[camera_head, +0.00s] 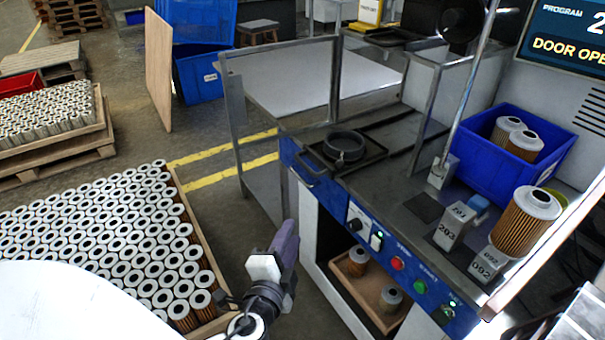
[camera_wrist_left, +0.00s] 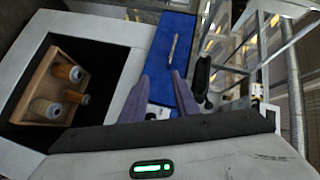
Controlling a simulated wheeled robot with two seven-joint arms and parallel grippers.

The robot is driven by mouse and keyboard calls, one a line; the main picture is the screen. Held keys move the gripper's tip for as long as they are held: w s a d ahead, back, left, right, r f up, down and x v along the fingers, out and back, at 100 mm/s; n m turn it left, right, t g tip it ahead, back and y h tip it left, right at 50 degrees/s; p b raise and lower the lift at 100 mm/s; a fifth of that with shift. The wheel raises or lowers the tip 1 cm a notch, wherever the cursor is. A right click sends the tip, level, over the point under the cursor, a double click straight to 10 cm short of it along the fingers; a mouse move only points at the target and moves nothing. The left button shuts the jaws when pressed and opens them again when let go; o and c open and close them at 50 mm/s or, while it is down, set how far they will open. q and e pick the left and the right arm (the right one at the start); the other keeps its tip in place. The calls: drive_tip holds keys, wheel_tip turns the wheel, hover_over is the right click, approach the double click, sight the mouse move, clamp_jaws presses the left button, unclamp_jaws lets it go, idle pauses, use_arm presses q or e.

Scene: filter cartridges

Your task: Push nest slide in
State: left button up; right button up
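The nest slide (camera_head: 372,153) is a dark flat plate carrying a black round ring nest (camera_head: 345,147). It lies at the left front of the machine's bench, near the front edge. A metal bar handle (camera_head: 311,178) stands out from the blue front panel below it; a similar bar (camera_wrist_left: 173,48) shows in the left wrist view. My left gripper (camera_head: 288,240) has purple fingers and is below and left of the handle, apart from it. In the left wrist view its fingers (camera_wrist_left: 160,85) are spread with nothing between them. My right gripper does not show.
The blue panel carries a knob and buttons (camera_head: 397,263). A blue bin (camera_head: 485,165) with filters, numbered blocks (camera_head: 452,228) and a large filter (camera_head: 525,222) stand on the right. A wooden tray (camera_head: 375,297) sits in the opening below. Many filters (camera_head: 110,235) fill a pallet at left.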

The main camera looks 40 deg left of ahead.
use_arm(q)
wheel_tip(320, 180, up, 8)
drive_tip(key=w+a+m+t+y, duration=0.1)
drive_tip(key=w+m+t+y, duration=0.1)
drive_tip(key=w+t, duration=0.1)
drive_tip(key=p+x, duration=0.1)
drive_tip(key=x, duration=0.8)
drive_tip(key=shift+w+p, duration=0.3)
drive_tip(key=shift+p, duration=0.1)
drive_tip(key=shift+a+f, duration=0.1)
drive_tip(key=shift+c, duration=0.4)
clamp_jaws()
